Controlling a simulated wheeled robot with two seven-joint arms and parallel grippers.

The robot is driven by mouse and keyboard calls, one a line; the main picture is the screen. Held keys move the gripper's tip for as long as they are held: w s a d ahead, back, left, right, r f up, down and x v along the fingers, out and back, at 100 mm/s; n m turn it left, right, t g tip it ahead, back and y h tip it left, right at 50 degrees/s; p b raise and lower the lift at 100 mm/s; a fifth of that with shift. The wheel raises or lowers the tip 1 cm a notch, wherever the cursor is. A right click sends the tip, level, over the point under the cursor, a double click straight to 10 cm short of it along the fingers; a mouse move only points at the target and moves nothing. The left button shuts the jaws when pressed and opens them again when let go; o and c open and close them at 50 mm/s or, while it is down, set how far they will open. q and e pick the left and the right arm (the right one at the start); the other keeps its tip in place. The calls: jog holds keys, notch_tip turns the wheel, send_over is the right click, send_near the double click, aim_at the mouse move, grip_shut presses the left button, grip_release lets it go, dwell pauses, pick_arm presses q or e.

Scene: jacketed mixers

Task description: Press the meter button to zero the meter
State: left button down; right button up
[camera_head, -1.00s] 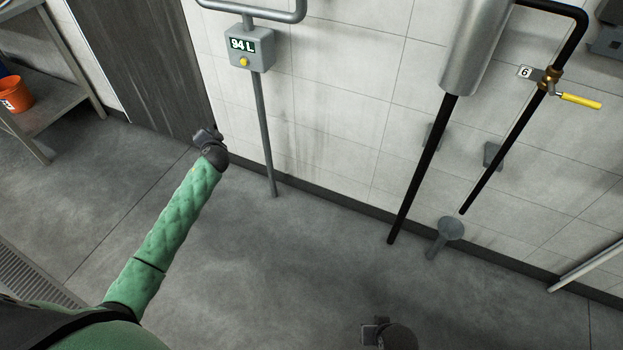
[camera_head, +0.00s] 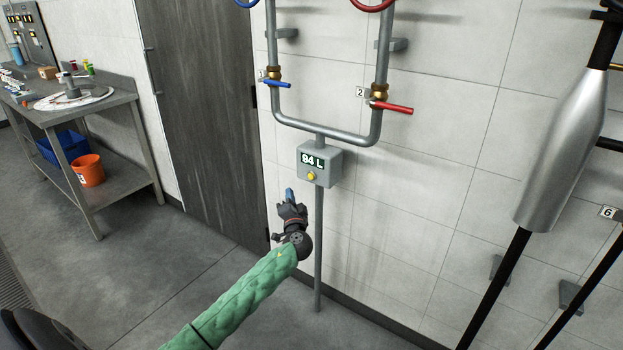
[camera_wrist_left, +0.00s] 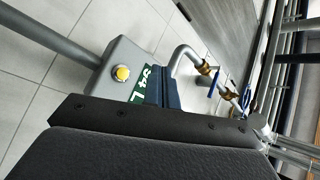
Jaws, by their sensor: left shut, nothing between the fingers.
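The meter (camera_head: 319,164) is a grey box on the vertical pipe, its display reading "94 L". The yellow round meter button (camera_head: 311,176) is on its front face below the display. In the left wrist view the meter (camera_wrist_left: 119,62) shows tilted, with the button (camera_wrist_left: 122,73) in plain sight and the display (camera_wrist_left: 142,84) partly covered by my fingers. My left gripper (camera_head: 290,196) is shut and empty, just below and left of the meter in the head view, with its tip apart from the button there. My right gripper is not in view.
Above the meter are a blue-handled valve (camera_head: 276,83) and a red-handled valve (camera_head: 392,107) on the U-shaped pipe. A metal bench (camera_head: 130,97) with an orange bucket (camera_head: 88,170) stands at left. A silver cylinder (camera_head: 565,150) is at right. The floor before the meter is clear.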

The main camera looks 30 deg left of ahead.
aim_at(311, 176)
pick_arm(q)
jog(key=shift+w+d+r, duration=0.1)
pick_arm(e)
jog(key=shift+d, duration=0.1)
pick_arm(q)
jog(key=w+b, duration=0.2)
jog(key=w, duration=0.6)
jog(key=shift+w+d, duration=0.25)
jog(key=shift+d, duration=0.05)
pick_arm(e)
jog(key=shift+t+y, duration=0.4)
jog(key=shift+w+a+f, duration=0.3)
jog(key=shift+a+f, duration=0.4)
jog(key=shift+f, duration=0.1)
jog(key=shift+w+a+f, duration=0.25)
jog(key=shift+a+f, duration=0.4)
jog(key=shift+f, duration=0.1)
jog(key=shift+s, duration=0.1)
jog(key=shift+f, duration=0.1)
